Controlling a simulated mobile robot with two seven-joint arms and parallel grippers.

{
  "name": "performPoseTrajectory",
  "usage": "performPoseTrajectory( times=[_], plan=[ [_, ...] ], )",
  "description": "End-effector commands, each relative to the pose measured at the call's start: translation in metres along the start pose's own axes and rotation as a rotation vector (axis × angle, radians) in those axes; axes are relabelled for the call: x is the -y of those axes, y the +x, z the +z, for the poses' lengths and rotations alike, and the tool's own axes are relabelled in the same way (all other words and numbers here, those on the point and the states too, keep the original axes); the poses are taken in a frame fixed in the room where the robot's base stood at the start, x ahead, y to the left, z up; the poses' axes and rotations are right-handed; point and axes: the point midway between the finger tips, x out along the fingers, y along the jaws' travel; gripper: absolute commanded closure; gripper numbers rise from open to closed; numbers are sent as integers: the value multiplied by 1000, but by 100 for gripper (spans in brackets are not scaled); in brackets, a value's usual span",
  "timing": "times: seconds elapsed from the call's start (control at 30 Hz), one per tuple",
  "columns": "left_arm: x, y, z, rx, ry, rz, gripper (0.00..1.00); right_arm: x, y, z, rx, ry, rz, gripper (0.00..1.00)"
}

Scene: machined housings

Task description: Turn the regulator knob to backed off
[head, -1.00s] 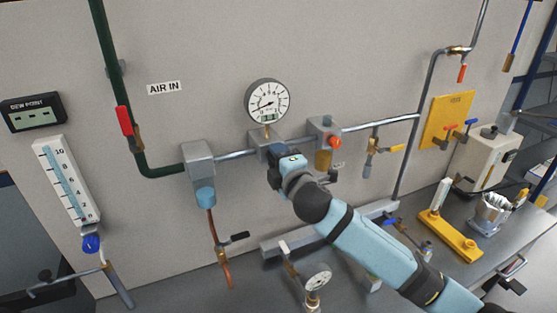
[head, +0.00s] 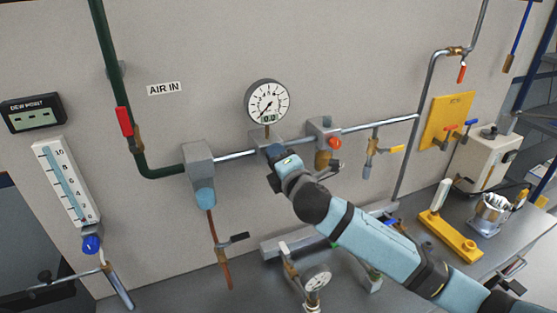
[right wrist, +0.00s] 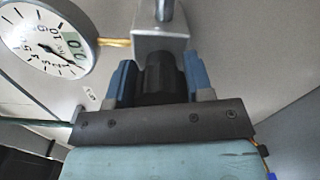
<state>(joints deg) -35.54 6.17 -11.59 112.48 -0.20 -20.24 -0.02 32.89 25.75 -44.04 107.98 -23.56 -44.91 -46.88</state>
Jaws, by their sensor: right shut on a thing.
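The regulator's grey block (head: 264,138) sits in the pipe line on the wall, just below the round white pressure gauge (head: 267,103). In the right wrist view the black regulator knob (right wrist: 160,80) stands out from the grey block (right wrist: 160,40). My right gripper (right wrist: 158,76) is shut on this knob, one blue finger on each side. In the head view the right gripper (head: 276,156) hides the knob. The gauge's small display reads 0.0 and its needle points to the lower left. My left gripper is in neither view.
A grey filter block with a blue bowl (head: 204,196) hangs to the left. A block with an orange knob (head: 334,143) sits close on the right. A smaller gauge (head: 317,281) and brass valves stand below, near my right forearm.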

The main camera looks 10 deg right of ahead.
Motion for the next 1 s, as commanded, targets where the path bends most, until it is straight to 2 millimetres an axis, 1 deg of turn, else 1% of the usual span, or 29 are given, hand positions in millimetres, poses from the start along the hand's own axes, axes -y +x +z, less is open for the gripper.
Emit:
performPoseTrajectory(
  times=[0.07, 0.1, 0.17, 0.2, 0.47, 0.57, 0.67, 0.8, 1.0],
  plan=[
    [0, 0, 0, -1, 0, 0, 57, 0, 0, 0, 1, -2, 1, 76],
    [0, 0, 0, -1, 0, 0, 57, 0, 0, 0, 1, -2, 1, 44],
    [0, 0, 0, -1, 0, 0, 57, 0, 0, 0, 1, -2, 1, 30],
    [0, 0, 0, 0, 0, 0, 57, 0, 0, 0, 1, -1, 1, 27],
    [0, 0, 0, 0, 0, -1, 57, 0, -1, 0, 0, 0, 0, 27],
    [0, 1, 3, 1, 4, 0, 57, 1, -8, 0, 0, 0, 1, 27],
    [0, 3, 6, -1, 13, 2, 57, 3, -23, 0, -1, -1, 1, 27],
    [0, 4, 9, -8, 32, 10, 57, 4, -54, -1, -1, 0, 1, 27],
    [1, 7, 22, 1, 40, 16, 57, 3, -99, -1, -2, -1, 0, 27]
  ],
)
